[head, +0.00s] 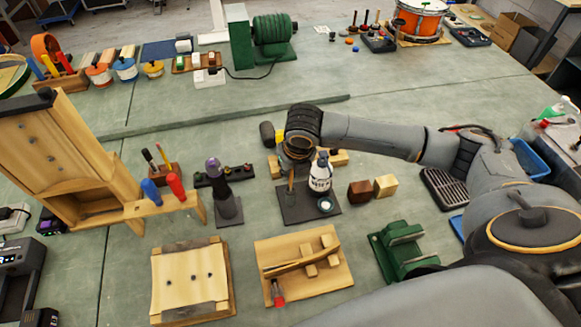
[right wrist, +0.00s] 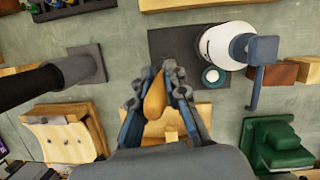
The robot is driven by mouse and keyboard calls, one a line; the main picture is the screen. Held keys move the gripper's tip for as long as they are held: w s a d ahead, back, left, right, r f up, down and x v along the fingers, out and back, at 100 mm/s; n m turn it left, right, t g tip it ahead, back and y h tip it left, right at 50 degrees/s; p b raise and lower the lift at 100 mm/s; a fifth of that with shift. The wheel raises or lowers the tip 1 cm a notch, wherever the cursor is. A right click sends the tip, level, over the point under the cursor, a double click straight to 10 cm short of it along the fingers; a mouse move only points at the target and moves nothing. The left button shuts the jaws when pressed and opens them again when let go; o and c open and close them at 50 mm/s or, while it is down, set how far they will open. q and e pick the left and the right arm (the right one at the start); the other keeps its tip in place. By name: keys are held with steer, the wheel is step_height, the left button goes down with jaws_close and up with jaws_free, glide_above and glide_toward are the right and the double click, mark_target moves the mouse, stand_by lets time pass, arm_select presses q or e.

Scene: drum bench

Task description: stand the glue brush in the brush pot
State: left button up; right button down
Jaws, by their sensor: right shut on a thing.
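My right gripper (head: 292,162) points down and is shut on the glue brush (head: 291,183), a slim wooden-handled tool held roughly upright over the left part of a dark mat (head: 296,212). In the right wrist view the brush's orange-brown handle (right wrist: 155,98) lies between the fingers (right wrist: 165,78); its lower end is hidden. Whether it touches the mat, I cannot tell. On the mat, right of the brush, stand a white bottle with a dark top (head: 320,176) and a small round pot-like item with a pale top (head: 325,204). It also shows in the right wrist view (right wrist: 213,76). My left gripper is not in view.
A dark upright tool on a grey base (head: 228,208) stands left of the mat. Two wooden blocks (head: 385,186) lie to the right. A green fixture (head: 402,250) and a wooden board (head: 331,279) lie nearer. Bare bench (head: 230,135) lies behind.

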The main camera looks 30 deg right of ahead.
steer(key=shift+f+b, duration=0.45)
steer(key=shift+f, duration=1.3)
steer(key=c, duration=1.3)
jaws_free()
steer(key=shift+r, duration=0.2)
steer(key=v, duration=1.1)
steer(key=shift+s+r, duration=0.15)
steer(key=shift+r, duration=0.2)
steer(key=shift+f, duration=0.1)
